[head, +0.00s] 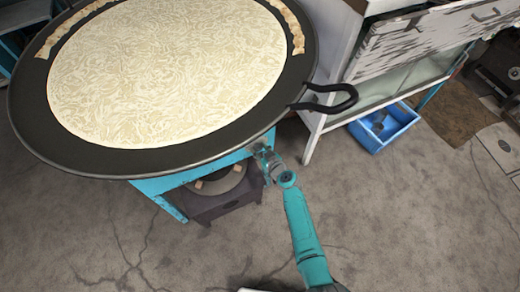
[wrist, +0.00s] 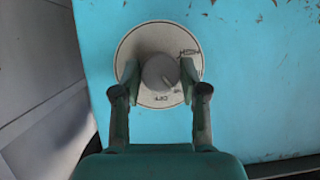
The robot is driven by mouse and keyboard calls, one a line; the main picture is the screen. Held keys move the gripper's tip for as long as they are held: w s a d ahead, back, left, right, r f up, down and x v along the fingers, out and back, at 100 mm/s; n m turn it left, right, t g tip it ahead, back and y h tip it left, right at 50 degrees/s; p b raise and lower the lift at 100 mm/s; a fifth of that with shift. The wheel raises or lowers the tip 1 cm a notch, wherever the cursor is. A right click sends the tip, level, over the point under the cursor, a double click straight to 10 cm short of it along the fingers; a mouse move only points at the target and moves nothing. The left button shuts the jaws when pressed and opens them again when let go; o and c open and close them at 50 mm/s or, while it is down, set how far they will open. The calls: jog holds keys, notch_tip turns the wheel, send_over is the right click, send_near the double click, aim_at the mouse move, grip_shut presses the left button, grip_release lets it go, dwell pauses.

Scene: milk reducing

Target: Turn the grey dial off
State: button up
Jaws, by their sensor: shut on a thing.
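The grey dial (wrist: 160,71) is a round knob on a pale disc (wrist: 135,42) fixed to a bright blue panel (wrist: 260,80). Upside-down lettering that looks like OFF is at the bottom of the disc, and a HIGH-like mark is at its upper right. A line on the knob points to the lower right. My gripper (wrist: 159,78) has a finger on each side of the knob and is shut on it. In the head view my gripper (head: 264,160) is at the blue stand's side, below the pan's rim; the dial is hidden there.
A wide dark pan (head: 30,105) full of pale liquid sits on the blue stand (head: 165,185), its handle (head: 330,103) jutting right above my gripper. A dark burner (head: 225,203) is underneath. A white cabinet (head: 330,50) and blue bin (head: 385,130) stand right. The front floor is clear.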

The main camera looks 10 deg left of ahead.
jog(key=shift+w+d+m+g+y, duration=0.1)
jog(key=shift+m+g+y, duration=0.3)
jog(key=shift+m+y, duration=0.5)
jog(key=shift+f+m+g+y, duration=0.1)
jog(key=shift+m+g+y, duration=0.4)
jog(key=shift+m, duration=1.2)
jog(key=o, duration=1.1)
jog(key=shift+o, duration=0.2)
jog(key=v, duration=1.2)
jog(key=shift+f, duration=0.3)
jog(key=shift+d, duration=0.1)
jog(key=shift+f, duration=0.1)
